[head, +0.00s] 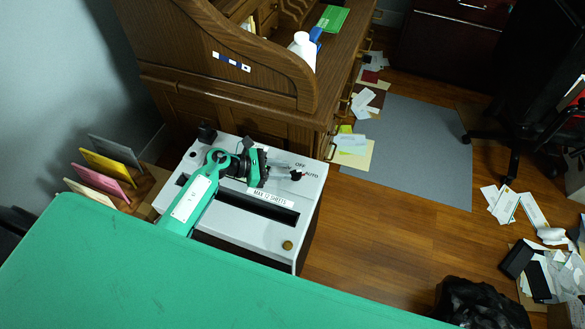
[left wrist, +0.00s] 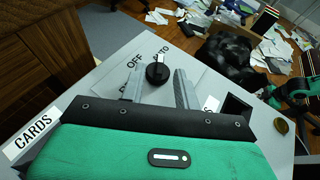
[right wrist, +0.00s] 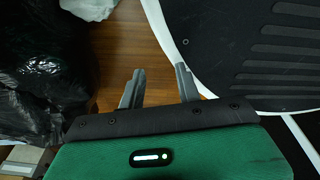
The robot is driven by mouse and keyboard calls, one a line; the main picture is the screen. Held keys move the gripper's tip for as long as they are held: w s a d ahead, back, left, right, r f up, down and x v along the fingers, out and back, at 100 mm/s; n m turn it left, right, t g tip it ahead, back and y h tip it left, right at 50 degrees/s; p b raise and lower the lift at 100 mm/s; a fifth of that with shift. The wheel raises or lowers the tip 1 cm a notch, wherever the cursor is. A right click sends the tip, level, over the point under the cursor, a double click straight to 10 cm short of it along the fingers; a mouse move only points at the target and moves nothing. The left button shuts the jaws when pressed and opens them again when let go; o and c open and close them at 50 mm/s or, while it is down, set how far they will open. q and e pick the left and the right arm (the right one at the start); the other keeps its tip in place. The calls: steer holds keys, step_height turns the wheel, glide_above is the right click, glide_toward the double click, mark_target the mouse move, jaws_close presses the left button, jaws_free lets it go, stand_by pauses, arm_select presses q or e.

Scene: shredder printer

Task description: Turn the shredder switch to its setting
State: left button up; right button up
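The shredder (head: 285,255) is a light grey box with a slot labelled "MAX 12 SHEETS". Its switch is a small black knob (head: 296,175) near the far right corner, also in the left wrist view (left wrist: 157,73). Labels OFF and AUTO sit around it; a third is mostly hidden by a finger. A pale mark on the knob lies toward AUTO. My left gripper (head: 283,172) is over the shredder top, open, its fingers (left wrist: 159,76) either side of the knob with visible gaps; contact does not show. My right gripper (right wrist: 157,74) is open and empty over the floor.
A wooden roll-top desk (head: 225,85) stands behind the shredder. Coloured folders (head: 105,170) are at its left. A black bag (head: 480,305) and scattered papers (head: 520,205) lie on the floor at right. The grey mat (head: 415,150) is mostly bare.

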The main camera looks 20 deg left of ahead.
mark_target(297, 171)
arm_select(q)
steer(key=shift+x, duration=1.95)
arm_select(e)
steer(key=shift+s, duration=0.2)
arm_select(q)
steer(key=shift+c, duration=0.4)
jaws_close()
